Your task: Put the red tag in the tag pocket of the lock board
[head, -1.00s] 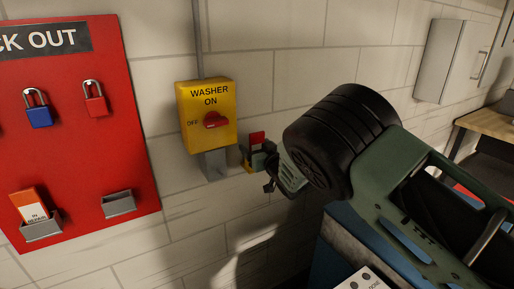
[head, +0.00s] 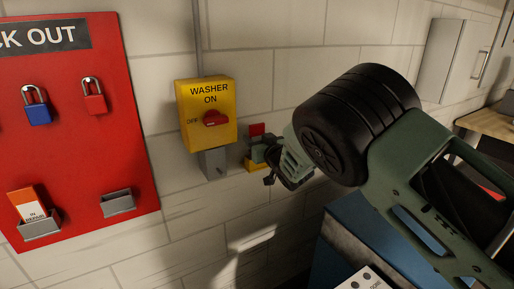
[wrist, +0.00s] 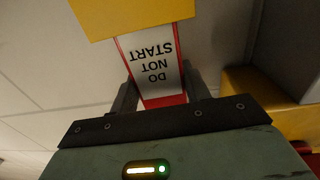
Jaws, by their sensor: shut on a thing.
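The red tag (wrist: 150,60), with a white "DO NOT START" label, is between the two fingers of my gripper (wrist: 159,82). In the wrist view its lettering is upside down and its far end is hidden behind a yellow holder (wrist: 130,14). The red lock board (head: 90,150) is at the left. Its right grey pocket (head: 117,204) looks empty. Its left grey pocket (head: 40,229) holds an orange and white "IN REPAIR" tag (head: 27,205).
The yellow washer switch box (head: 207,110) stands out from the wall between the board and my gripper, with a grey bracket (head: 214,163) below. A blue padlock (head: 36,112) and a red padlock (head: 94,102) hang on the board. A blue cabinet (head: 345,240) stands lower right.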

